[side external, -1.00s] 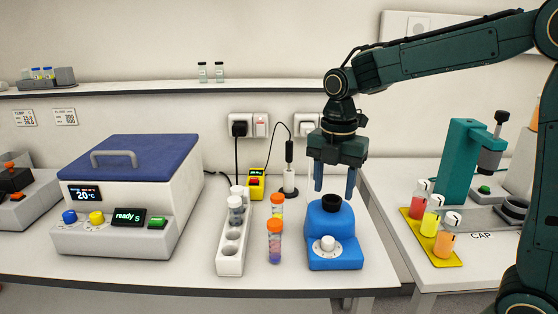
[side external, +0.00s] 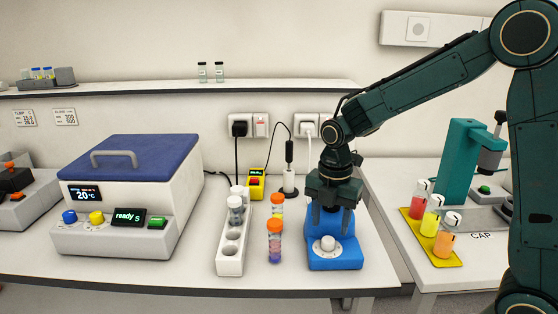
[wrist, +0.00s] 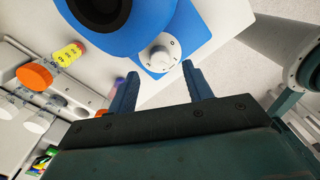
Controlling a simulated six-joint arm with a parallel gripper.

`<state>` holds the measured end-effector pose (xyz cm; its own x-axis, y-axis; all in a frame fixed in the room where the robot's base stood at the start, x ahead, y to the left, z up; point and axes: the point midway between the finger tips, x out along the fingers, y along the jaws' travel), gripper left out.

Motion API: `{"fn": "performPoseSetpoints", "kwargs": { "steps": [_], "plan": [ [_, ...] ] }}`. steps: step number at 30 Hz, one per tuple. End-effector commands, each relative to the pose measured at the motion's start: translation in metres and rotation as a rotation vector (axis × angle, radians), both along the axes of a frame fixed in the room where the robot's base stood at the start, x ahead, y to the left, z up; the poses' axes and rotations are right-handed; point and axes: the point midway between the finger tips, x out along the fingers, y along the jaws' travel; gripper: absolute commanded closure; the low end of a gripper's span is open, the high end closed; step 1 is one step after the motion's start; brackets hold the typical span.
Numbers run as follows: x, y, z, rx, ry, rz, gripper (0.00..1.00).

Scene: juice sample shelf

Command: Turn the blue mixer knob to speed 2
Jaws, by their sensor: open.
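The blue mixer (side external: 335,262) stands on the white bench near its right end. Its white knob (side external: 327,244) is on the sloped front. In the wrist view the knob (wrist: 159,59) shows as a white dial with a "0" mark beside it, and the mixer's black cup (wrist: 98,12) is at the top edge. My gripper (side external: 328,222) points down in front of the mixer's top, its fingers just above the knob in the side view. In the wrist view my gripper (wrist: 160,78) is open, its two blue fingers apart and empty, with the knob beyond and between their tips.
Two orange-capped tubes (side external: 274,240) stand close left of the mixer, beside a white tube rack (side external: 230,252). A blue-lidded bath (side external: 125,180) stands further left. A yellow tray (side external: 432,240) of juice bottles is on the right bench, past a gap.

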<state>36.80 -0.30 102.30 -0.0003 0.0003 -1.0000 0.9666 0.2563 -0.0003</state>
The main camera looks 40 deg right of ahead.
Motion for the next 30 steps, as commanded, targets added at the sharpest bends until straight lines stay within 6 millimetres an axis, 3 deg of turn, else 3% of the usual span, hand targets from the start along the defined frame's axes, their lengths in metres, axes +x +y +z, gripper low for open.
{"fn": "performPoseSetpoints", "kwargs": {
  "steps": [9,23,30],
  "plan": [
    [0.000,0.000,-0.039,0.000,0.002,0.000,0.50],
    [0.000,0.000,-0.048,0.000,0.000,0.000,0.50],
    [0.000,0.000,-0.047,0.000,0.000,0.000,0.94]
  ]
}}
